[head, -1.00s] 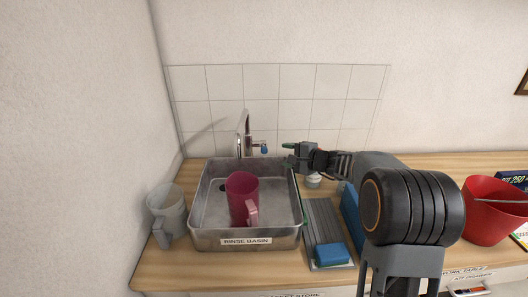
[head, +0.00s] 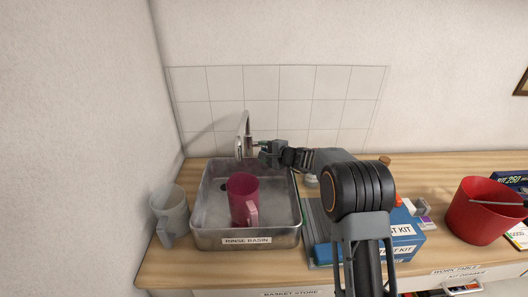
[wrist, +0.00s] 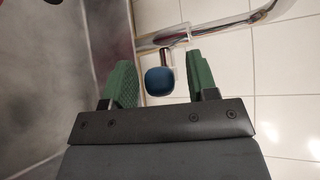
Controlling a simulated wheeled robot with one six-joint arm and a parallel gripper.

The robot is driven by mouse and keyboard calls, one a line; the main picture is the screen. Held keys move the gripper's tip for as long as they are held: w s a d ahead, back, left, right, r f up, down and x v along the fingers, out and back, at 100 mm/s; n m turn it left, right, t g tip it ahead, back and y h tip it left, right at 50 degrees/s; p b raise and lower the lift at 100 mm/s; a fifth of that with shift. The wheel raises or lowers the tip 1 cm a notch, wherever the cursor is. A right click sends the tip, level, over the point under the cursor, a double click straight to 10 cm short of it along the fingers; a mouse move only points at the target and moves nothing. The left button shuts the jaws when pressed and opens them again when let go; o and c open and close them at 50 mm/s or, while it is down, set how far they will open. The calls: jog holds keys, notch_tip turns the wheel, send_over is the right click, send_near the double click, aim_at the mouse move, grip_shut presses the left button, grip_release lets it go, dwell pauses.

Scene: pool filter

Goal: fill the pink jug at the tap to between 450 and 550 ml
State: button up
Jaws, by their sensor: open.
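The pink jug (head: 242,197) stands upright in the metal rinse basin (head: 205,220), its handle toward the front right. The tap (head: 244,135) rises behind the basin. Its blue-ended lever knob (wrist: 160,81) shows in the wrist view. My gripper (head: 262,150) is at the tap, right of the spout. In the wrist view my gripper (wrist: 158,82) is open, with its two green fingers on either side of the blue knob. A gap shows on both sides of the knob. I cannot see any water stream, and the level inside the jug is hidden.
A clear grey jug (head: 170,212) stands left of the basin. Right of it are a blue test kit box (head: 402,236) and a red bucket (head: 478,212) with a stick. A tiled wall (head: 300,90) is close behind the tap.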

grip_shut()
jog(key=r+p, duration=0.2)
jog(key=p, duration=0.1)
jog(key=shift+w+m+g, duration=0.2)
jog(key=shift+m+g, duration=0.1)
jog(key=p, duration=0.2)
jog(key=shift+w+r+m+g+h+p, duration=0.3)
jog(key=shift+r+g+p, duration=0.05)
jog(key=shift+r+g, duration=0.05)
jog(key=shift+w+p, duration=0.2)
jog(key=shift+p, duration=0.15)
